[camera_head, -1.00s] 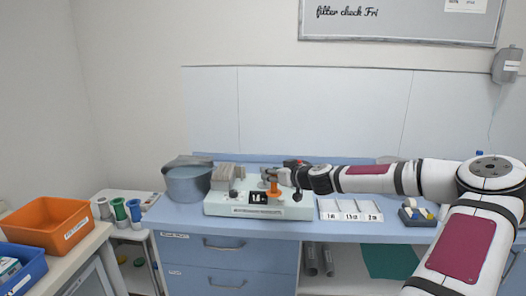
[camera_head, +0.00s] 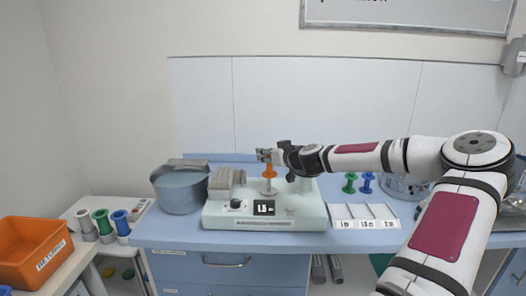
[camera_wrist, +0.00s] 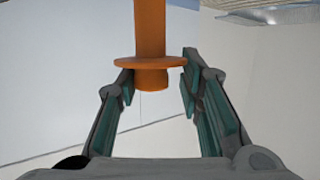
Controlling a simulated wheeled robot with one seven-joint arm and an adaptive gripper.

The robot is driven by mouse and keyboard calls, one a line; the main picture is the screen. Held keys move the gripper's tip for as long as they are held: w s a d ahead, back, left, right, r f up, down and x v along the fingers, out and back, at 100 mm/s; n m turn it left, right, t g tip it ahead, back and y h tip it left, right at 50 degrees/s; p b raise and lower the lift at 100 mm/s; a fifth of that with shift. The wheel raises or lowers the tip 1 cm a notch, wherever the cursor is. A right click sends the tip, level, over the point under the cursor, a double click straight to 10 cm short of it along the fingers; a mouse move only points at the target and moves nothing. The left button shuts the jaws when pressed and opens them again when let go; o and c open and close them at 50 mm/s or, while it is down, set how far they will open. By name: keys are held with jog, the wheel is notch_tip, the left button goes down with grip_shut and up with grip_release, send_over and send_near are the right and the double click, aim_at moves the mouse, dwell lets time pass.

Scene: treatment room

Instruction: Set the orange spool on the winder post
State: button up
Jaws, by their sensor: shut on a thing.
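The orange spool (camera_head: 268,171) is upright over the white winder (camera_head: 215,214), just above the grey post with its round base (camera_head: 269,187). I cannot tell whether spool and post touch. My gripper (camera_head: 264,156) is shut on the upper part of the spool. In the wrist view the spool (camera_wrist: 152,30) shows its shaft, a wide flange and a short stub between the fingers of my gripper (camera_wrist: 158,82). The exact contact is hard to see there. The post does not show clearly in the wrist view. The winder's small display (camera_head: 264,208) is lit.
A blue-grey pot (camera_head: 180,192) stands left of the winder. Green (camera_head: 349,183) and blue (camera_head: 367,183) spools stand to the right, behind a labelled white tray (camera_head: 362,217). More spools (camera_head: 103,222) and an orange bin (camera_head: 30,250) are at the left.

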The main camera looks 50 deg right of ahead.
aim_at(268, 170)
jog(key=shift+w+f+b, duration=0.15)
jog(key=shift+f+b, duration=1.35)
jog(key=shift+f, duration=0.75)
jog(key=shift+f+b, duration=0.4)
jog(key=shift+f, duration=0.2)
jog(key=shift+a+f, duration=0.1)
jog(key=shift+f, duration=0.45)
jog(key=o, duration=0.8)
jog(key=shift+s, duration=0.2)
jog(key=p+v, duration=0.8)
jog(key=v, duration=0.3)
jog(key=shift+w, duration=0.15)
